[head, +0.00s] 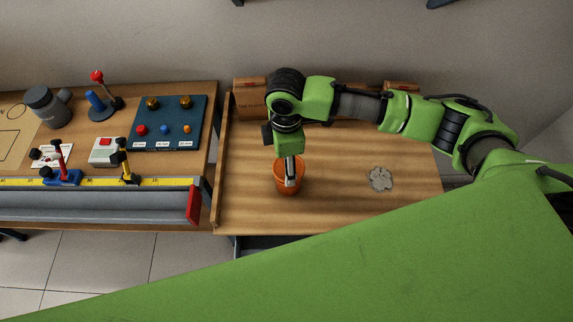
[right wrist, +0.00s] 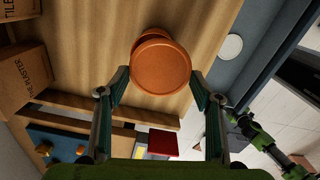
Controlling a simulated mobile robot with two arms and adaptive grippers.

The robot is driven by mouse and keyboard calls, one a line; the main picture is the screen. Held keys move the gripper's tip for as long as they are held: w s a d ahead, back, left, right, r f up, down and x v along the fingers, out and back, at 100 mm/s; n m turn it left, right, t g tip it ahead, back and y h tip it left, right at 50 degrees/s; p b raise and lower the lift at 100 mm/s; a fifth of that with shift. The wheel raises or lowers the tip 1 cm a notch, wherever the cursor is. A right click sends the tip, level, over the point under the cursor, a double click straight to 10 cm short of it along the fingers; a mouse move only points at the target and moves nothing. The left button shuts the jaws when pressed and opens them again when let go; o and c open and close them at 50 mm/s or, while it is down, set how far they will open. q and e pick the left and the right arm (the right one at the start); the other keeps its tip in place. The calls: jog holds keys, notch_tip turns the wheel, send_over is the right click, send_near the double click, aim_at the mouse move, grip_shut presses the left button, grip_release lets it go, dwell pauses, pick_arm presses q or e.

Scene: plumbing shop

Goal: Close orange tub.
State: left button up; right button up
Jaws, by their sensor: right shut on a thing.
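The orange tub (head: 289,186) stands on the wooden worktop below my right gripper (head: 290,183), partly hidden by it. In the right wrist view a round orange lid (right wrist: 160,68) faces the camera, with the orange tub (right wrist: 150,36) showing just behind its upper edge. My right gripper (right wrist: 158,80) is shut on the lid, one finger at each side of its rim. I cannot tell whether the lid is fully seated on the tub. My left gripper is not in the head view; a green arm part of mine shows small in the right wrist view, its jaws unclear.
Cardboard boxes (head: 250,98) stand at the back of the worktop. A wooden side rail (head: 224,165) bounds the left. A second bench holds a blue board (head: 168,122) and a yellow ruler (head: 90,183).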

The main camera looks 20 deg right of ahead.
jog(key=s+r, duration=0.1)
jog(key=r, duration=0.1)
jog(key=s+a+r+b, duration=0.1)
jog(key=s, duration=0.1)
jog(key=shift+s+a+r, duration=0.1)
jog(key=shift+a+r, duration=0.05)
jog(key=shift+r, duration=0.25)
jog(key=s+a+r+b, duration=0.1)
jog(key=s+a+r, duration=0.2)
jog(key=s, duration=0.6)
jog(key=shift+r, duration=0.9)
